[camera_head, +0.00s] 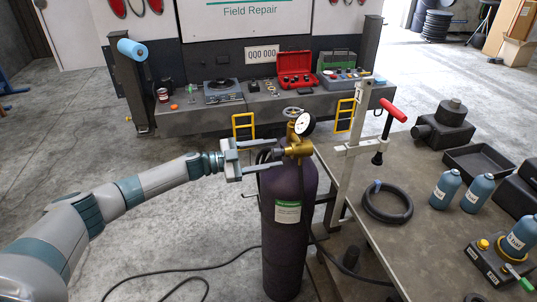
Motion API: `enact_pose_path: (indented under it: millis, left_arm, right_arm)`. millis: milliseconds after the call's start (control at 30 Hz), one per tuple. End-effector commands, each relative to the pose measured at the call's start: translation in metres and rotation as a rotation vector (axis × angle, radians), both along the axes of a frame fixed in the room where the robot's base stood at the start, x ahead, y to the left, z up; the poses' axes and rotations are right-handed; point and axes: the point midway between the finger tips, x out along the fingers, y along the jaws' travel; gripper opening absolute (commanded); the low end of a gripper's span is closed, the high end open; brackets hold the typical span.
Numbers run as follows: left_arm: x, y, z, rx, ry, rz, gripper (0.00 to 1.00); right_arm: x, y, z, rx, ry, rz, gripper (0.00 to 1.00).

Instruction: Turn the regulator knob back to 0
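A dark purple gas cylinder (287,230) with a white and green label stands upright beside the table. On its top sits a brass regulator (298,148) with a round white gauge (305,123); the gauge reading is too small to tell. The dark regulator knob (277,154) points left from the brass body. My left gripper (277,156) comes in from the left, its two fingers spread above and below the knob. The fingers look wider apart than the knob, and I see no clear contact. My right gripper is not in view.
A clamp post (347,160) with a red-handled tool stands right of the cylinder. The table (430,235) holds a black hose coil (387,203), blue bottles (446,188) and a tray (478,160). A workbench (200,120) stands behind. A cable lies on the floor.

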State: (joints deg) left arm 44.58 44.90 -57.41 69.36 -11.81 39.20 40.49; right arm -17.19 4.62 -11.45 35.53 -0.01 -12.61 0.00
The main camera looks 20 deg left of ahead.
Motion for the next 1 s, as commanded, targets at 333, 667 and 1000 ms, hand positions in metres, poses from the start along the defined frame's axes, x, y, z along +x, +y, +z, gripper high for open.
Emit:
enact_pose_path:
  millis: [333, 667, 1000]
  left_arm:
    - [-0.008, 0.013, -0.003, 0.001, 0.0, 0.0, 0.51]
    - [-0.039, 0.059, -0.006, 0.002, 0.0, 0.001, 0.51]
    - [-0.077, 0.115, -0.005, 0.001, 0.001, 0.001, 0.51]
  right_arm:
    - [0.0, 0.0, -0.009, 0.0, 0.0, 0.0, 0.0]
    - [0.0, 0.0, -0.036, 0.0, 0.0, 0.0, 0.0]
    - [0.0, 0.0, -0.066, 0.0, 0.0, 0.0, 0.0]
